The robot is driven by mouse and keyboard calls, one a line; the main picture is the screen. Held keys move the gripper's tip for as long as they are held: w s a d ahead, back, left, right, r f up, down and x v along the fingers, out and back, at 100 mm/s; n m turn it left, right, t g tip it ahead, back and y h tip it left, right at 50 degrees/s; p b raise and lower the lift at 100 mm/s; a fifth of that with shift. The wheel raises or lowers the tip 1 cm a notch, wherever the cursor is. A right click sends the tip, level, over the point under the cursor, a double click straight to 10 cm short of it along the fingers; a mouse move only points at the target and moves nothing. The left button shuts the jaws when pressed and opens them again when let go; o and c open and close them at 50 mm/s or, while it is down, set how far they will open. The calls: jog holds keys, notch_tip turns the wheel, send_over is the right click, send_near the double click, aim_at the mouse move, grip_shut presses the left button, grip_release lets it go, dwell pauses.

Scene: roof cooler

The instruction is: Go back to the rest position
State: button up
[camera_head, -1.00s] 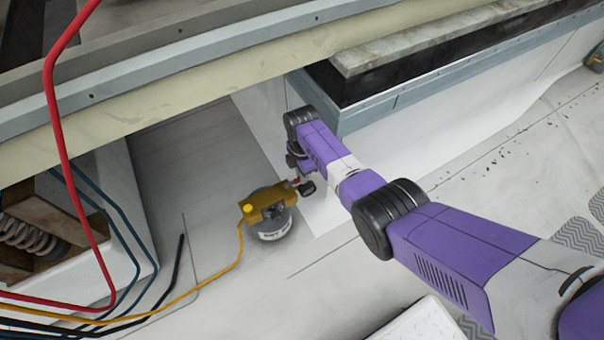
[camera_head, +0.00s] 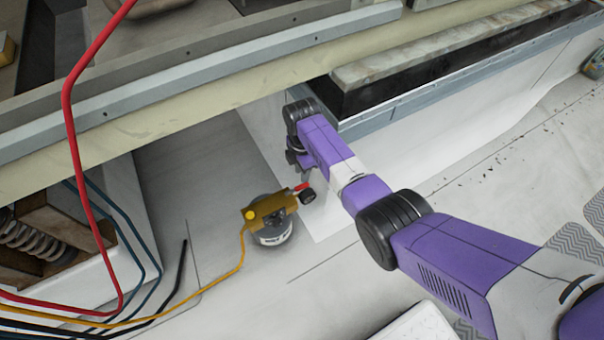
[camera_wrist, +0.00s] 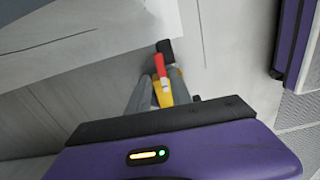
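My gripper (camera_wrist: 160,76) shows in the wrist view with its two grey fingers apart. A yellow valve with a red handle and black knob (camera_wrist: 164,92) is seen in the gap, beyond the fingertips as far as I can tell; no contact is clear. In the head view the yellow valve (camera_head: 268,209) sits on a round grey canister (camera_head: 273,234) on the pale floor. My arm reaches from the lower right to above and right of the valve. My fingers are mostly hidden behind my wrist there.
A yellow hose (camera_head: 240,262) runs from the valve to the lower left. Red (camera_head: 75,150) and blue hoses hang at the left by an open housing with a spring (camera_head: 35,247). A long ledge (camera_head: 200,108) crosses behind.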

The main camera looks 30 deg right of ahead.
jog(key=shift+r, duration=0.45)
dwell(0.3)
jog(key=w+r+m+t, duration=0.5)
jog(key=w, duration=0.5)
notch_tip(320, 180, up, 2)
jog(key=s+a+r+m+t, duration=0.1)
jog(key=s+a+m+t, duration=0.15)
jog(key=m+t, duration=0.2)
jog(key=s+a+r+m+t, duration=0.1)
jog(key=s+r+m+t, duration=0.35)
jog(key=s, duration=1.15)
jog(key=s+a+r+m+g, duration=0.1)
jog(key=s+r, duration=0.7)
jog(key=s, duration=0.9)
jog(key=s+a+r+m+t, duration=0.1)
jog(key=s+r+m+t, duration=0.35)
jog(key=s, duration=1.15)
notch_tip(320, 180, up, 21)
jog(key=n+g+p, duration=0.2)
jog(key=p, duration=1.7)
jog(key=shift+w+r+g+p, duration=0.15)
jog(key=shift+w+g+p, duration=0.15)
jog(key=shift+g+p, duration=0.05)
